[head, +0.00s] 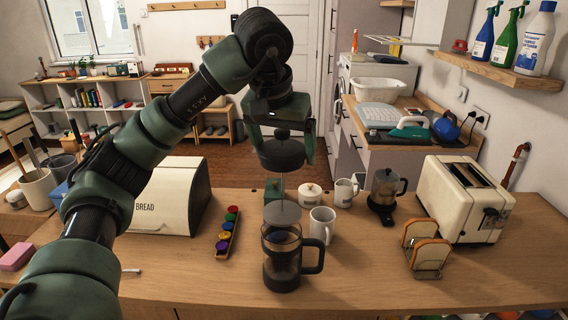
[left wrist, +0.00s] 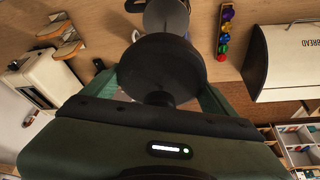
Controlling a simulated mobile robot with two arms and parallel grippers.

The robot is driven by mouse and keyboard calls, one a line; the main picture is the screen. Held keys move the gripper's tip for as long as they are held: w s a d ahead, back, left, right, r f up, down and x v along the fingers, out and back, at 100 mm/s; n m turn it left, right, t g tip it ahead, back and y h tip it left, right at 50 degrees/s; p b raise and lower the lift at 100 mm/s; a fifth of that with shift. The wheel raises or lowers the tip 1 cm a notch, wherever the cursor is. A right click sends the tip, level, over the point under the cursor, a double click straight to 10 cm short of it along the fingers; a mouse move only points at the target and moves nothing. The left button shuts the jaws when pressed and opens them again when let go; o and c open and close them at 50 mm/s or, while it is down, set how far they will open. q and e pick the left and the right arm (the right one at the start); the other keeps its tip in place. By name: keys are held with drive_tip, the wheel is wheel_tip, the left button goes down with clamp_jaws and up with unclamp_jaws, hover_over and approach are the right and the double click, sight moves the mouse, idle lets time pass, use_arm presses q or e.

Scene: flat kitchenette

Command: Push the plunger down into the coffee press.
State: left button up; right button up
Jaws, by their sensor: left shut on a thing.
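The coffee press (head: 282,262), a dark-framed glass beaker with a black handle on its right, stands upright on the wooden counter. My left gripper (head: 282,138) is above it, shut on the knob of the plunger (head: 281,154). The plunger's dark lid, thin rod and grey disc (head: 283,213) hang upright below the fingers. The disc is at or just above the press's mouth; I cannot tell if it is inside. In the left wrist view the plunger's round lid (left wrist: 158,66) hides much of the press. My right gripper is not in view.
A white mug (head: 321,226) stands close behind the press on the right. A rack of coloured capsules (head: 228,232) and a bread bin (head: 170,195) are to the left. A toast rack (head: 427,252) and toaster (head: 462,200) are to the right. The counter's front is mostly clear.

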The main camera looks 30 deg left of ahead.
sight(282, 211)
use_arm(q)
drive_tip(key=shift+f+b, duration=0.95)
drive_tip(key=shift+f, duration=0.7)
drive_tip(key=shift+f, duration=0.2)
drive_tip(key=shift+f, duration=0.25)
drive_tip(key=shift+f+b, duration=0.85)
drive_tip(key=shift+f, duration=0.3)
drive_tip(key=shift+f, duration=0.25)
drive_tip(key=shift+f+b, duration=1.85)
drive_tip(key=shift+f, duration=0.9)
drive_tip(key=shift+f, duration=0.25)
drive_tip(key=shift+f+b, duration=1.65)
drive_tip(key=shift+f, duration=0.6)
